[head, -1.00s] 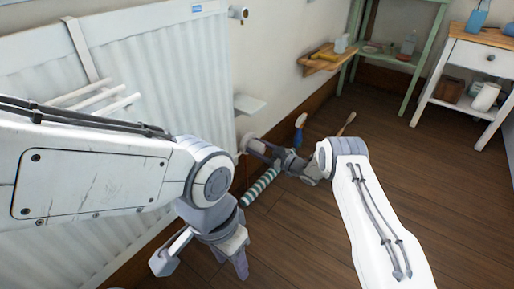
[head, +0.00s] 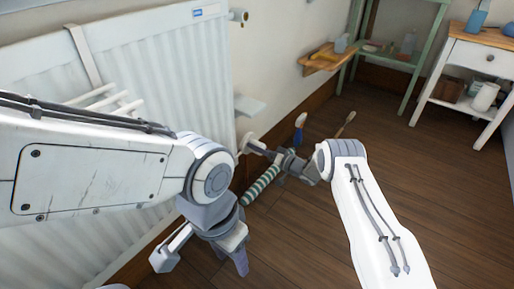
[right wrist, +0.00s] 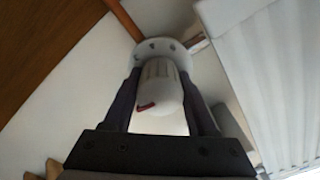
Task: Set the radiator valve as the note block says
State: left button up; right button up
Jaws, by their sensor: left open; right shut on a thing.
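The white radiator valve (right wrist: 158,88) shows in the right wrist view between my right gripper's two dark fingers. It has a ribbed head with a red mark, and a round white collar (right wrist: 157,48) with small dark marks behind it. In the head view the valve (head: 244,142) is a small pale shape at the radiator's lower right end. My right gripper (head: 258,147) is shut on it. My left gripper (head: 203,258) is open and empty, hanging in front of the radiator (head: 170,70). I cannot make out a note block or any writing on one.
A small pale ledge (head: 250,105) juts from beside the radiator above the valve. A green-and-white striped roll (head: 260,187) lies below. A wooden wall shelf (head: 328,63), a green rack (head: 410,85) and a white cabinet (head: 485,58) stand farther back. The right floor is clear.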

jog(key=shift+d+m, duration=0.15)
jog(key=shift+m, duration=2.05)
jog(key=o, duration=1.4)
jog(key=shift+c, duration=0.2)
jog(key=shift+s+p, duration=0.1)
jog(key=shift+p, duration=0.2)
jog(key=p+v, duration=0.5)
jog(key=v, duration=0.5)
